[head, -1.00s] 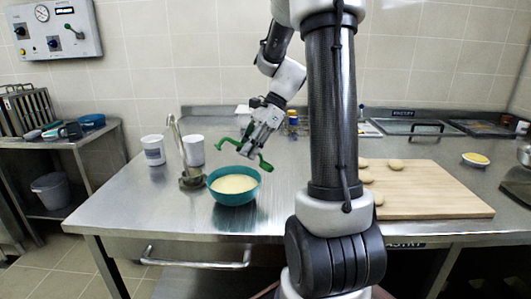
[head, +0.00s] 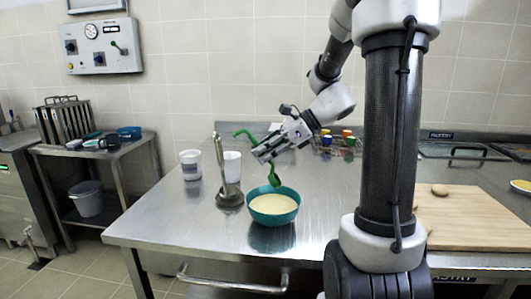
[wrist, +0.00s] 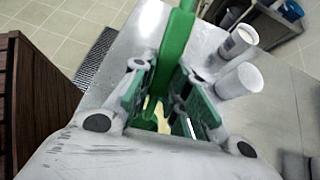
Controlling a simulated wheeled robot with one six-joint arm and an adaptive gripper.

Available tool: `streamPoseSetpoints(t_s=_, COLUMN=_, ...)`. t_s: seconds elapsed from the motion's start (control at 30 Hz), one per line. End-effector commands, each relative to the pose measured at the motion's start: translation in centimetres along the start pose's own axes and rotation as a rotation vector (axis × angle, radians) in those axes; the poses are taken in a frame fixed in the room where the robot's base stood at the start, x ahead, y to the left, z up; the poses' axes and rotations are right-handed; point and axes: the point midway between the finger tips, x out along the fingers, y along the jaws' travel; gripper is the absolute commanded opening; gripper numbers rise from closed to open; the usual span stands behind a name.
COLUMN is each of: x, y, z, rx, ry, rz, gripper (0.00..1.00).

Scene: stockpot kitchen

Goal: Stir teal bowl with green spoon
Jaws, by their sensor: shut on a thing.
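The teal bowl (head: 274,217) stands on the steel table and holds a pale yellow content. The green spoon (head: 274,177) hangs below my gripper (head: 268,158), with its lower end just above or at the far rim of the bowl; I cannot tell whether it touches. Its upper handle end sticks out to the left of the gripper. In the wrist view, the green spoon (wrist: 176,40) lies between the fingers of my gripper (wrist: 170,85), which is shut on it.
A ladle in a round metal holder (head: 229,198) stands close left of the bowl. Two white cups (head: 191,165) stand behind it. Several spice jars (head: 337,143) are at the back. A wooden board (head: 470,225) lies right. The table's front left is clear.

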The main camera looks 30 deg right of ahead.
Motion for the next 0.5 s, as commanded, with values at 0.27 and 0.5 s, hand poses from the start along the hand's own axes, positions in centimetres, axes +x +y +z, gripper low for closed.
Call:
streamPoseSetpoints(t_s=0.27, x=-0.02, y=0.01, z=0.02, rx=-0.001, ry=-0.002, rz=0.001, gripper=0.00)
streamPoseSetpoints(t_s=0.5, x=0.57, y=0.00, z=-0.81, rx=0.001, ry=-0.002, rz=0.001, gripper=0.00)
